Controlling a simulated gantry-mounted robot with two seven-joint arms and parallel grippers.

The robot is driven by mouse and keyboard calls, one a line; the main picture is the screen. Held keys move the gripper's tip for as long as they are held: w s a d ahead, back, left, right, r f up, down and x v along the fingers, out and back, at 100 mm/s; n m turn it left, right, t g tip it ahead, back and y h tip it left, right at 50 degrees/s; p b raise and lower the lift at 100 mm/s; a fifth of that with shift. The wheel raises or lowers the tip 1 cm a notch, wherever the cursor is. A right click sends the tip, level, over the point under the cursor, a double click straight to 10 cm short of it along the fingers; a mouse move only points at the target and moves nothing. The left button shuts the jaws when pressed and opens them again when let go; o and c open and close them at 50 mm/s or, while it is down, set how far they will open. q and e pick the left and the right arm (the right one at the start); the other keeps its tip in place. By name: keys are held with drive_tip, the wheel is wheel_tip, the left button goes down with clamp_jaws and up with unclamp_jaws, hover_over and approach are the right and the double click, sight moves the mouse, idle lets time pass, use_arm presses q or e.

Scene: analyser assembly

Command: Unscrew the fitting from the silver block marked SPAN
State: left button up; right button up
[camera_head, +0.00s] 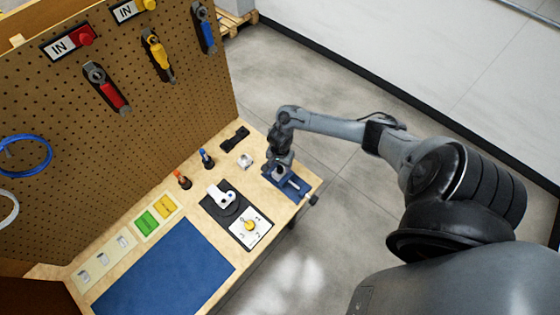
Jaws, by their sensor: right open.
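My right gripper (281,168) reaches in from the right and points down over a blue vise (294,185) at the right end of the wooden bench. The gripper is open. It hides part of the vise, and I cannot tell whether it touches anything there. A small silver block (245,160) stands on the bench left of the gripper. No SPAN marking can be read, so I cannot tell whether this is the marked block. The fitting cannot be made out. My left gripper is not in view.
A black tool or holder (236,139) lies behind the silver block. Orange-tipped (182,180) and blue-tipped (207,159) items stand at the back. A dark plate (224,209) and a white plate with a yellow knob (250,225) lie nearer. The blue mat (165,272) is clear. A pegboard (150,110) with tools rises behind.

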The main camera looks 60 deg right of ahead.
drive_tip(key=shift+f+b, duration=0.3)
drive_tip(key=shift+f, duration=0.95)
drive_tip(key=c, duration=1.1)
drive_tip(key=shift+r+n+p, duration=0.1)
drive_tip(key=shift+n+p, duration=0.25)
drive_tip(key=shift+n, duration=1.65)
drive_tip(key=shift+n, duration=2)
